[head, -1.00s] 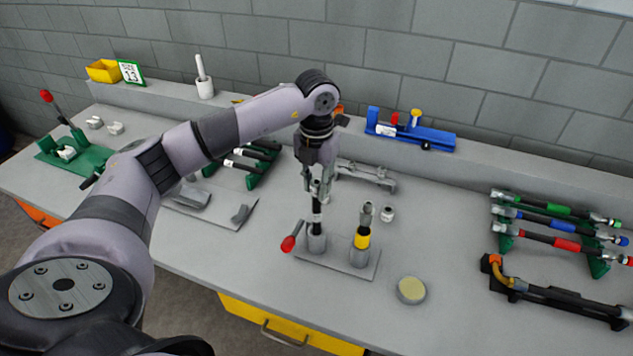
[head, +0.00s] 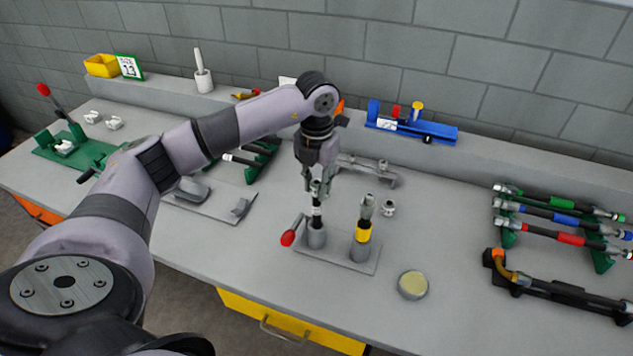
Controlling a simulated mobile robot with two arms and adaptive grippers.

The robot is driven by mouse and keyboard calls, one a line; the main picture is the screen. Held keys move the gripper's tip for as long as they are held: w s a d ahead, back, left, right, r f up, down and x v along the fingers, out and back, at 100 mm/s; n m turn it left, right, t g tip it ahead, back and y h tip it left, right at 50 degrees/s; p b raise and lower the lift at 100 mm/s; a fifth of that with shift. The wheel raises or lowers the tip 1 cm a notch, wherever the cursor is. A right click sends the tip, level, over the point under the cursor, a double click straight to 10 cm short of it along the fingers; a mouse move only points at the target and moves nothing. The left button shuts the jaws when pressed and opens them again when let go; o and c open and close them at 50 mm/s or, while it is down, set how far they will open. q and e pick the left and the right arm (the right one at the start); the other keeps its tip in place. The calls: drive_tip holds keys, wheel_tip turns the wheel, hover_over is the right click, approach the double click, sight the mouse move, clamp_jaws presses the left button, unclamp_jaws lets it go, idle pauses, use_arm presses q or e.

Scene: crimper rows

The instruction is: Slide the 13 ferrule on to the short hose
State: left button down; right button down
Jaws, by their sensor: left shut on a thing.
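The short hose (head: 317,221) is black with a white band and stands upright in a grey clamp holder with a red-knobbed lever. My left gripper (head: 317,190) points down over it and is shut on a small silver ferrule (head: 317,187) at the hose's top end. The ferrule looks in line with the hose. The fingers partly hide it, so I cannot tell how far it is over the hose, nor read its size. My right gripper is not in view.
Beside the clamp, a yellow-banded post (head: 362,238) carries a pointed grey piece. A loose silver ring (head: 388,208) and a round pale-topped tin (head: 413,285) stand nearby. Finished hoses (head: 560,219) lie on a rack at the right.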

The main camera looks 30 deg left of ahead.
use_arm(q)
drive_tip(key=shift+f, duration=0.2)
drive_tip(key=c, duration=1.3)
unclamp_jaws()
drive_tip(key=shift+r, duration=0.15)
wheel_tip(320, 180, up, 12)
drive_tip(key=shift+f, duration=0.1)
